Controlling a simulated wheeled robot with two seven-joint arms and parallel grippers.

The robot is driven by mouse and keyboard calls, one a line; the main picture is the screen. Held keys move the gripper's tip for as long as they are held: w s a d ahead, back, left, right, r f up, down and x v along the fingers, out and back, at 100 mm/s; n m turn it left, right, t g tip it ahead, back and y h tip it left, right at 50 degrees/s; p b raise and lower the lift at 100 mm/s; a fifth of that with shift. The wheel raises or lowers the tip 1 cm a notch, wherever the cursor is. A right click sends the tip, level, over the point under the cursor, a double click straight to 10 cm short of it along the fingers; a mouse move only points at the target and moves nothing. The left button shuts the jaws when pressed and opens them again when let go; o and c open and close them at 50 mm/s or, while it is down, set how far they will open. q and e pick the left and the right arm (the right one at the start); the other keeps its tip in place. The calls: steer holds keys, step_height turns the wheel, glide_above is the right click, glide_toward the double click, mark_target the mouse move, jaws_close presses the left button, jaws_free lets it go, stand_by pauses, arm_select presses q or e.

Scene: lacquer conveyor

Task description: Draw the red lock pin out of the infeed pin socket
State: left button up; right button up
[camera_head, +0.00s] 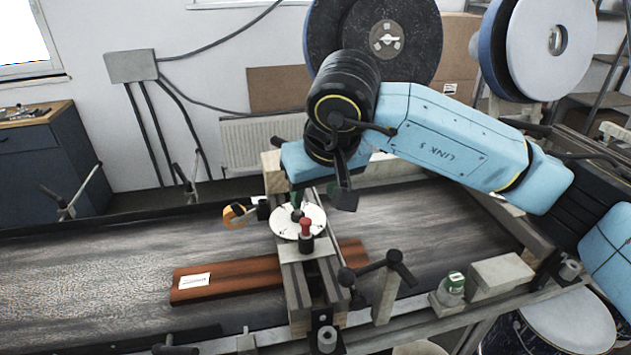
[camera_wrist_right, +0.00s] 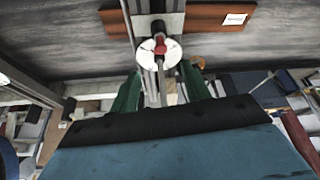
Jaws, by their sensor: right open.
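The red lock pin (camera_head: 305,226) stands upright in the black pin socket (camera_head: 306,243) on the metal rail across the conveyor, at the near edge of a white disc (camera_head: 286,222). Its red head also shows in the wrist view (camera_wrist_right: 162,47), in front of the white disc. My right gripper (camera_head: 297,201) hangs over the far side of the disc, behind the pin in the head view, partly hidden by its own hand. In the wrist view its green fingers (camera_wrist_right: 160,82) are spread apart with nothing held between them; the pin is beyond their tips. My left gripper is not in view.
A reddish-brown board (camera_head: 240,278) with a white label lies on the dark conveyor belt (camera_head: 110,270) under the rail. An orange ring (camera_head: 234,216) is left of the disc.

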mark_target(306, 221)
steer(key=p+x, duration=0.1)
steer(key=x, duration=1)
steer(key=shift+f, duration=0.25)
steer(key=shift+r, duration=0.1)
jaws_close()
